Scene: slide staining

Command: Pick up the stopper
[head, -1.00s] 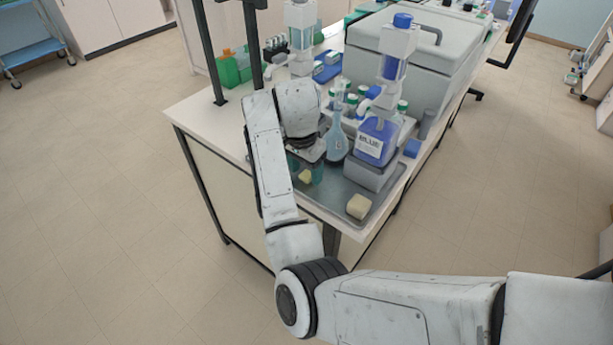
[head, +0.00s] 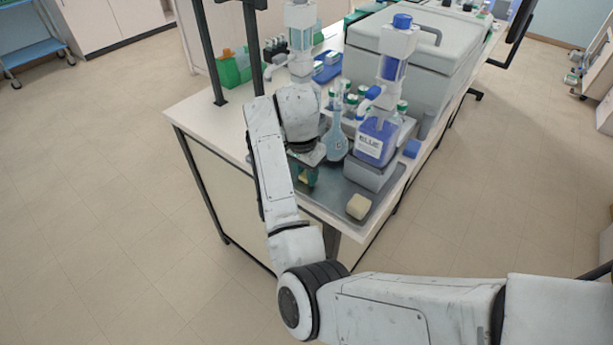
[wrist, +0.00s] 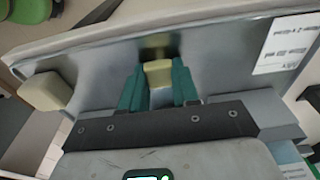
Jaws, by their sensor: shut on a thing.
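A small cream stopper (wrist: 158,72) is held between the teal fingertips of my gripper (wrist: 158,86) in the wrist view. It is low over the grey metal tray (wrist: 215,60), and I cannot tell if it touches the tray. In the head view my gripper (head: 306,176) points down at the tray's near left part, with the fingers close together. The stopper is mostly hidden there by the fingers.
A second cream block (head: 359,206) lies at the tray's near right corner, and it shows in the wrist view (wrist: 45,92). The blue bottle (head: 376,140) on a grey block and a pale blue flask (head: 336,143) stand behind. The bench's near left edge is clear.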

